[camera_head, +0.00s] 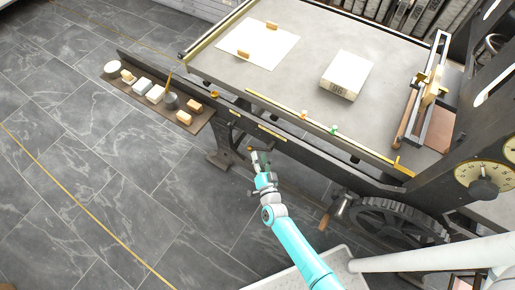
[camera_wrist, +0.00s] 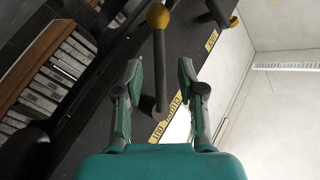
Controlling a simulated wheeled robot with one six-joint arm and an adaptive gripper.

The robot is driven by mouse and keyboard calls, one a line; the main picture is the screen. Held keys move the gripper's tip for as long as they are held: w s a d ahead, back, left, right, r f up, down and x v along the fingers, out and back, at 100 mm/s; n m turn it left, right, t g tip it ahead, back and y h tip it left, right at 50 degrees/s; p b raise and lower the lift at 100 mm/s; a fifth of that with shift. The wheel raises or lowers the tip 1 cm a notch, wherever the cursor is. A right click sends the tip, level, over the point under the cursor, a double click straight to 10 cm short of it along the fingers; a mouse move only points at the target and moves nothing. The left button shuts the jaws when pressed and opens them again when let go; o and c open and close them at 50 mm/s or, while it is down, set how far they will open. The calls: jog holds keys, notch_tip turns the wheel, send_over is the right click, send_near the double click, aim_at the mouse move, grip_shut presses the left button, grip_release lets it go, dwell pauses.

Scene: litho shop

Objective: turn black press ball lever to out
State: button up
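In the wrist view a ball lever (camera_wrist: 160,75) shows as a dark rod with a brass-coloured ball at its top end. My gripper (camera_wrist: 159,68) is open, with one finger on each side of the rod in the picture. Gaps show between the rod and both fingers, and I cannot tell how deep the rod sits between them. In the head view my gripper (camera_head: 260,158) is beside the long side of the black press (camera_head: 310,145); the lever is not clear there.
In the head view a side shelf (camera_head: 197,127) holds several small items. A large gear (camera_head: 405,222) and a dial (camera_head: 485,180) are at the right. The tiled floor at left is clear.

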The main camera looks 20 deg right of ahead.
aim_at(257, 149)
jog(key=shift+w+d, duration=0.2)
jog(key=shift+w, duration=0.9)
jog(key=shift+w+d, duration=0.15)
jog(key=shift+w, duration=0.9)
grip_shut()
